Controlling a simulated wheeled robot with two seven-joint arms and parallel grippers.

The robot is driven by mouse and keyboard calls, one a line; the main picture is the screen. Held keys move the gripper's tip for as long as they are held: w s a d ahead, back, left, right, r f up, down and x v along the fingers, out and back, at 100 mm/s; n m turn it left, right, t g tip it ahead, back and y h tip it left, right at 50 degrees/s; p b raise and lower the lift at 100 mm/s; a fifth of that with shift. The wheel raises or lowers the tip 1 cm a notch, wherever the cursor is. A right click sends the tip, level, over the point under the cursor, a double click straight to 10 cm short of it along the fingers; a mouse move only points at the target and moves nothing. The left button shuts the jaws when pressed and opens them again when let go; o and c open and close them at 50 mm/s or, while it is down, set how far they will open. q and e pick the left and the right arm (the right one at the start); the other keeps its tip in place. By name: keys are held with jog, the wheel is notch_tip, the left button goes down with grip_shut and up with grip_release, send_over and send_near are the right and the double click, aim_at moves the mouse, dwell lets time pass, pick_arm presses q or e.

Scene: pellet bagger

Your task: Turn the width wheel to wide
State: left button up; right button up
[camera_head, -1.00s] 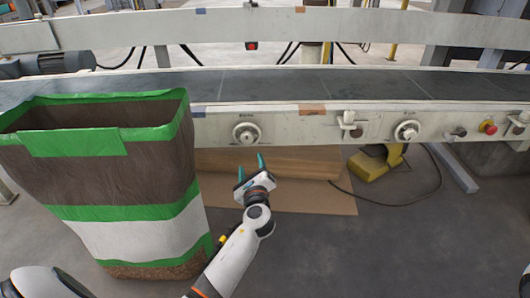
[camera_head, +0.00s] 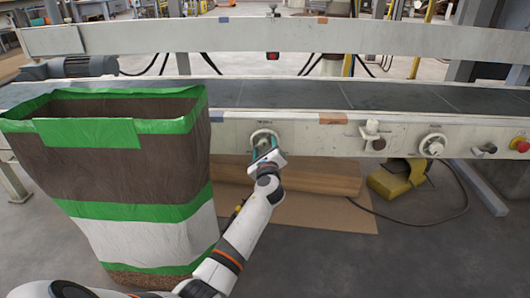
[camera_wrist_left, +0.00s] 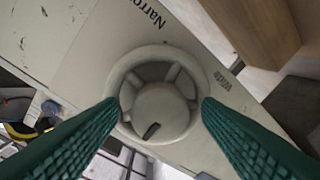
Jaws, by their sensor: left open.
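The width wheel (camera_head: 264,140) is a pale round handwheel on the conveyor's front rail. In the left wrist view the wheel (camera_wrist_left: 157,97) fills the middle, with spokes, a round hub and a dark mark at the hub's lower edge. The word "Narro…" is printed on the panel above it, and a smaller label sits to its right. My left gripper (camera_head: 265,147) is open in front of the wheel. Its green fingers (camera_wrist_left: 160,118) stand on either side of the wheel's rim; I cannot tell whether they touch it. My right gripper is not in view.
A large brown, green and white bag (camera_head: 120,170) stands left of my left arm. A second wheel (camera_head: 433,145), a clamp knob (camera_head: 375,135) and a red button (camera_head: 521,145) sit further right on the rail. Cardboard (camera_head: 310,205) and a yellow pedal (camera_head: 397,180) lie below.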

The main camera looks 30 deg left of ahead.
pick_arm(q)
jog(key=shift+c, duration=0.3)
jog(key=c, duration=0.9)
jog(key=shift+n, duration=0.3)
